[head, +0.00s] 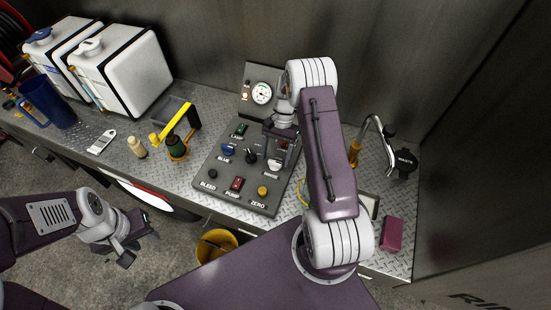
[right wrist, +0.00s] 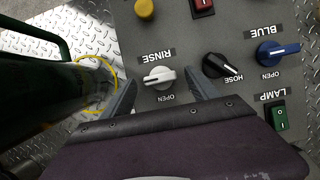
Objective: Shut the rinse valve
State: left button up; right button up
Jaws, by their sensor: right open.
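The rinse valve is a white lever knob (right wrist: 158,77) on the grey control panel (head: 221,170), under the label RINSE. In the right wrist view its lever lies nearly sideways, slightly tilted, with the word OPEN beside it. It also shows in the head view (head: 274,164), just below my right gripper (head: 281,147). In the right wrist view my right gripper's open fingers (right wrist: 163,94) stand on either side of the knob's near side, with a gap to it; contact is not visible. My left gripper (head: 138,247) is open and empty, low at the left, away from the bench.
A black hose knob (right wrist: 215,65), a blue lever (right wrist: 276,52) and a green lamp switch (right wrist: 280,118) sit near the rinse valve. A pressure gauge (head: 262,93) stands behind the panel. A dark green bottle (head: 177,147) is left of it, and a yellow bucket (head: 216,244) is below.

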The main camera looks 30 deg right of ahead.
jog(key=b+v, duration=0.1)
jog(key=v, duration=0.6)
jog(key=shift+r, duration=0.4)
jog(key=shift+d, duration=0.1)
